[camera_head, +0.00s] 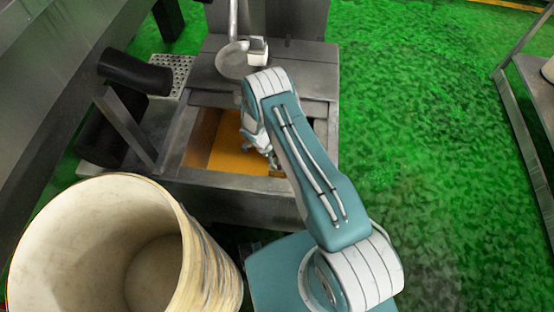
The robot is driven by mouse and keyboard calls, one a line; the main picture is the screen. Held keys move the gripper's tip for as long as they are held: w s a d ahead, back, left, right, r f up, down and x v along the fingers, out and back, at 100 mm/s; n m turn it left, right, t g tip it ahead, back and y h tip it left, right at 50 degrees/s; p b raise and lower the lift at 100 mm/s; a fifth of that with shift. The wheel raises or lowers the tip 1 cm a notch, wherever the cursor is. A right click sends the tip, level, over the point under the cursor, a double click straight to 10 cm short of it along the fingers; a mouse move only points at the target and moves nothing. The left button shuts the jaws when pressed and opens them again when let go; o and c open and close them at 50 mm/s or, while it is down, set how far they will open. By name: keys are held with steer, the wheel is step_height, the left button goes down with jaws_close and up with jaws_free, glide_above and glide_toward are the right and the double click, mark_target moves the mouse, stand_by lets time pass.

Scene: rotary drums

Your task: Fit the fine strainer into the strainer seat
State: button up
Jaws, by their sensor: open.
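My gripper (266,152) hangs over the orange-lit rectangular opening (215,140) of a steel box. It is small, partly hidden behind my arm, and open with nothing visible in it. A round grey disc (231,64) with an upright rod and a whitish block beside it lies on the steel top behind the opening. A perforated plate (178,66) sits at the back left of the box. I cannot tell for certain which of these is the fine strainer or the strainer seat. Whether the gripper touches anything in the opening cannot be told.
A large pale open drum (150,240) stands at the front left. Black cylinders (134,72) and a slanted steel bar (125,128) crowd the left side. A metal frame (524,125) stands at the far right. The green floor (430,130) between is clear.

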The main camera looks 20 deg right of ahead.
steer(key=v, duration=1)
steer(key=shift+r, duration=0.25)
steer(key=shift+w+a, duration=0.15)
steer(key=s+d+r+n+t+y, duration=0.15)
steer(key=r+n, duration=0.35)
steer(key=r, duration=1.1)
steer(key=s+d+r+n+t+y, duration=0.15)
steer(key=r+n, duration=0.25)
steer(key=r, duration=1.2)
steer(key=s+r+n+t, duration=0.1)
steer(key=s+r+n, duration=0.3)
steer(key=s, duration=0.4)
steer(key=s+d+r+n+t+y, duration=0.1)
steer(key=s+r+n+t, duration=0.1)
steer(key=s+r+n, duration=0.3)
steer(key=s+r+n+t, duration=0.1)
steer(key=s+r+n, duration=0.3)
steer(key=s, duration=0.7)
steer(key=shift+d+r+n, duration=0.3)
steer(key=shift+r, duration=0.5)
